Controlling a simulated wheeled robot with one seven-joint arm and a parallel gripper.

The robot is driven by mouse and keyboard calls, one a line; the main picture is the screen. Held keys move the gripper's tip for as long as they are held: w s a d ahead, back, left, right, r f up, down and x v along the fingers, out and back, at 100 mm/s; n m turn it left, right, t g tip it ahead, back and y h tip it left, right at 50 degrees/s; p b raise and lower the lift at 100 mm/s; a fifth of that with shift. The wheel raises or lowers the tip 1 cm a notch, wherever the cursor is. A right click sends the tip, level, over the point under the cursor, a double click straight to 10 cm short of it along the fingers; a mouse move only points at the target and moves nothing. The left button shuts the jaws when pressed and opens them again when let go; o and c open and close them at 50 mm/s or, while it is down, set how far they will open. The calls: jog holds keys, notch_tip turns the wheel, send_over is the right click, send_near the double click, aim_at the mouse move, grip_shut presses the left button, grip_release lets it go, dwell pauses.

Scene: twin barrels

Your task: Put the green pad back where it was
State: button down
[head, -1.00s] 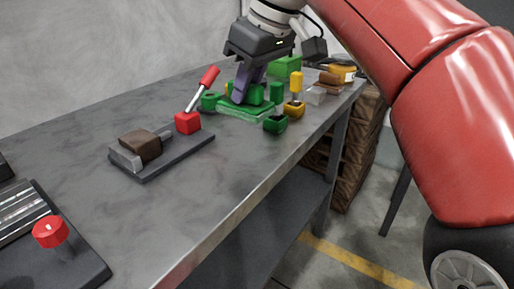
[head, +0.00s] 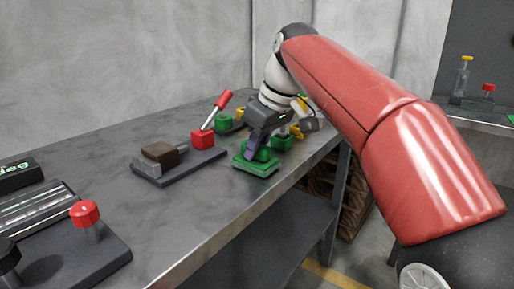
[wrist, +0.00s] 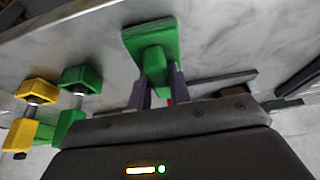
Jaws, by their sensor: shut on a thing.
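The green pad (head: 255,166), a flat green plate with a block-like grip on top, is over the metal bench near its front edge. My gripper (head: 257,148) is shut on its grip from above. In the wrist view the pad (wrist: 150,33) extends beyond the fingertips (wrist: 156,82), with its grip between them. I cannot tell whether the pad touches the bench or hangs just above it. The spot behind my gripper is partly hidden by my arm.
A red lever on a red box (head: 203,139) and a brown block (head: 160,152) share a dark base to the left. A red knob (head: 85,212) is at front left. Bare bench (head: 215,205) lies in front.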

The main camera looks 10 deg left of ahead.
jog(key=shift+f, duration=0.2)
jog(key=c, duration=1.3)
grip_release()
jog(key=shift+r, duration=0.3)
jog(key=p+v, duration=0.2)
jog(key=v, duration=1)
jog(key=shift+p, duration=0.3)
jog(key=shift+f, duration=0.1)
